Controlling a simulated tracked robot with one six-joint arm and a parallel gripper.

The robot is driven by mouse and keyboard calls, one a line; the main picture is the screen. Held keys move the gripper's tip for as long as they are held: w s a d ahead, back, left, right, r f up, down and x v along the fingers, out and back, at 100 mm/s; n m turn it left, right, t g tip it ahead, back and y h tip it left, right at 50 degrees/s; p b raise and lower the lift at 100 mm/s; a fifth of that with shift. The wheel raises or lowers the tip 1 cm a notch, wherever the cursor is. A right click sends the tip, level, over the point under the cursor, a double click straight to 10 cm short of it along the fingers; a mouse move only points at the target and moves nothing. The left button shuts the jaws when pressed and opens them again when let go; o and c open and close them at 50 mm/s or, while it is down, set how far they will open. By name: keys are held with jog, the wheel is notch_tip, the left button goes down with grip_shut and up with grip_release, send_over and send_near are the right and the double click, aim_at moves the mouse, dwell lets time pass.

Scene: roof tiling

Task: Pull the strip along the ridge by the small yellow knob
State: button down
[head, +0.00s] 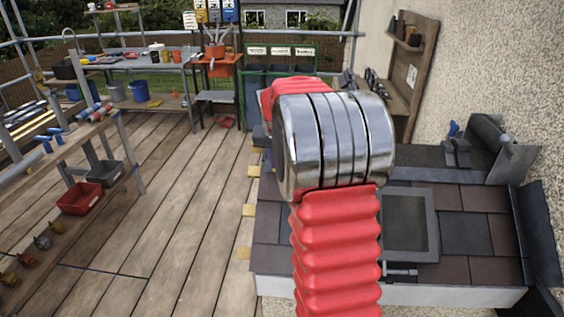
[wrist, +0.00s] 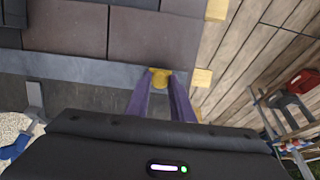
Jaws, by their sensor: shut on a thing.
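In the wrist view, the small yellow knob (wrist: 159,77) sits between the tips of my gripper's purple fingers (wrist: 160,84). My gripper is shut on it. The knob is at the right end of a grey strip (wrist: 95,70) that runs along the edge of the dark tiles (wrist: 150,35). The lower part of the strip is partly hidden by my gripper's dark body. In the head view, my own red and silver arm hides the knob and most of the gripper.
The tiled roof (head: 465,235) has a framed window (head: 408,222). Several yellow blocks (head: 253,171) stick out along its left edge. A blue-handled tool (head: 455,130) stands near the roll. A rough wall (head: 500,70) rises behind.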

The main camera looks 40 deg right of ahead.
jog(key=shift+w+a, duration=0.25)
jog(key=shift+w, duration=0.1)
jog(key=shift+a+r, duration=0.1)
jog(key=c, duration=1.5)
grip_release()
jog(key=shift+c, duration=0.2)
jog(key=v, duration=1.3)
jog(key=shift+a+r, duration=0.2)
jog(key=shift+r, duration=0.05)
jog(key=shift+s, duration=0.15)
